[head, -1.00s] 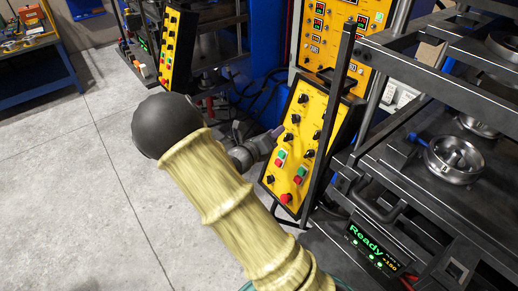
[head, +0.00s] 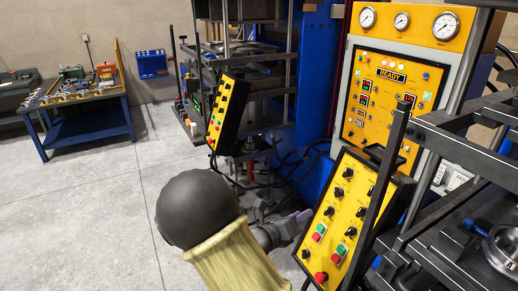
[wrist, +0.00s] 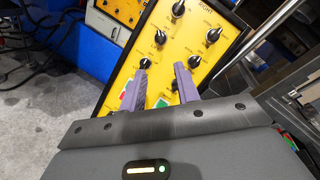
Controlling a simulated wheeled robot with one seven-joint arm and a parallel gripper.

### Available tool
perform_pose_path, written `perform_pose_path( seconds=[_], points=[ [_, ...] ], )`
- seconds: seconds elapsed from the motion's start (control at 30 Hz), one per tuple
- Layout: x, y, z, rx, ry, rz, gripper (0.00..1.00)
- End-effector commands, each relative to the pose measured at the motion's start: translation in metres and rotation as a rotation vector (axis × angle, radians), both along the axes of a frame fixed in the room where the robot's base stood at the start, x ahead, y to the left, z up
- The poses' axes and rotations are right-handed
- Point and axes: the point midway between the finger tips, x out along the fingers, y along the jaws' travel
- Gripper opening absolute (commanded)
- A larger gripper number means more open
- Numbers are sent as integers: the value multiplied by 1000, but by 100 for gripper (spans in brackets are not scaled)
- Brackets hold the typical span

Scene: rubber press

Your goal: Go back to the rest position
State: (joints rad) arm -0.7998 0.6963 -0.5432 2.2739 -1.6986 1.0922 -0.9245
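My gripper (wrist: 161,88) points at the yellow control panel (wrist: 188,40) in the wrist view. Its two purple-grey fingers stand apart with nothing between them, in front of the panel's lower knobs and buttons. In the head view my gripper (head: 303,216) shows small beside the left edge of the same panel (head: 345,205), partly behind my sleeved arm. I cannot tell whether the fingertips touch the panel. The panel carries black knobs, green and red buttons and a red stop button (head: 321,277).
The press frame (head: 440,235) with a metal ring fitting (head: 505,247) stands at the right. A tall cabinet with gauges (head: 402,20) rises behind the panel. A second yellow panel (head: 217,110) stands further back. A blue table (head: 88,118) is at the far left. The floor at left is clear.

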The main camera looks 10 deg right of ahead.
Motion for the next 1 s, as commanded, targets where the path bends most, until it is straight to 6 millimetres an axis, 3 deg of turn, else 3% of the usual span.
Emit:
perform_pose_path(
  seconds=[0.17, 0.3, 0.43, 0.7, 1.0],
  points=[
    [-27, -24, -14, 169, -59, -151, 32],
    [-70, -46, -38, 435, -179, -400, 32],
    [-110, -49, -60, 689, -332, -660, 32],
    [-166, -20, -84, 1134, -727, -1210, 32],
    [-177, 24, -75, 1493, -1279, -1813, 32]
  ],
)
